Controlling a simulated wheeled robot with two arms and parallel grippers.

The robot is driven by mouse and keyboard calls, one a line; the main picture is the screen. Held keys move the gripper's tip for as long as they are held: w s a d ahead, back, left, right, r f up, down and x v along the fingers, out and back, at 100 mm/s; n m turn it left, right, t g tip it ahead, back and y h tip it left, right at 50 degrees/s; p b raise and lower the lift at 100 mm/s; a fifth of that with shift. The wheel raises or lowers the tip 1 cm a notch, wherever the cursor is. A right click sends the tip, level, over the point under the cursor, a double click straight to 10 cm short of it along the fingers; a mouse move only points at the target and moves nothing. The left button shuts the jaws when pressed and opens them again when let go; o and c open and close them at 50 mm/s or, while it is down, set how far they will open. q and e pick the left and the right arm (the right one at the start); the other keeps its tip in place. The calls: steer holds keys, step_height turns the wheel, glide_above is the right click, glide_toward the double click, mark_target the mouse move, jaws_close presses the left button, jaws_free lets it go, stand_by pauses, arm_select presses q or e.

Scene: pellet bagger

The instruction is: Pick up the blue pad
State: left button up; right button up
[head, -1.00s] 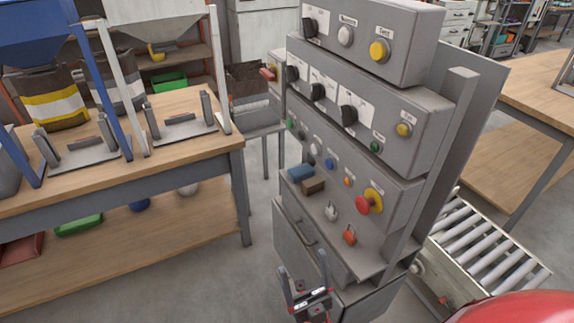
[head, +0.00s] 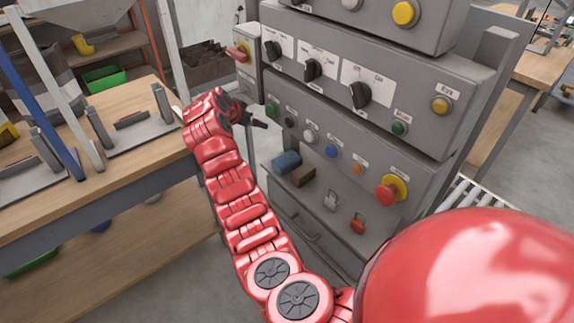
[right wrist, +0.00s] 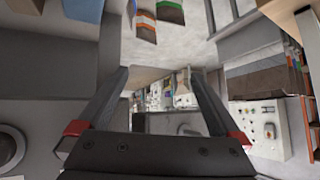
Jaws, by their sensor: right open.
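The blue pad (head: 286,162) lies on the narrow shelf of the grey control panel, at its left end, beside a brown block (head: 303,175). My right gripper (head: 258,119) is at the panel's left edge, above and left of the blue pad and apart from it. In the right wrist view the right gripper (right wrist: 160,75) is open, with nothing between its fingers. I cannot tell for sure whether the pad shows in that view. My left gripper is not in view.
The grey control panel (head: 330,110) carries knobs and buttons, with a red button (head: 386,194) on the right. A wooden workbench (head: 120,160) stands left of my arm.

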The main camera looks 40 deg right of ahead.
steer(key=s+r+m+g+y, duration=0.2)
steer(key=s+m+g, duration=0.25)
steer(key=s, duration=0.55)
glide_above(287, 159)
steer(key=a, duration=0.2)
steer(key=shift+g, duration=0.25)
steer(key=f, duration=1)
steer(key=shift+s+a+p, duration=0.2)
steer(key=shift+p, duration=0.2)
steer(key=shift+w+p+x, duration=0.2)
steer(key=shift+p+x, duration=0.35)
steer(key=shift+x, duration=2.4)
steer(key=shift+a+f, duration=0.1)
steer(key=shift+a, duration=0.05)
steer(key=shift+c, duration=0.2)
steer(key=c, duration=1.2)
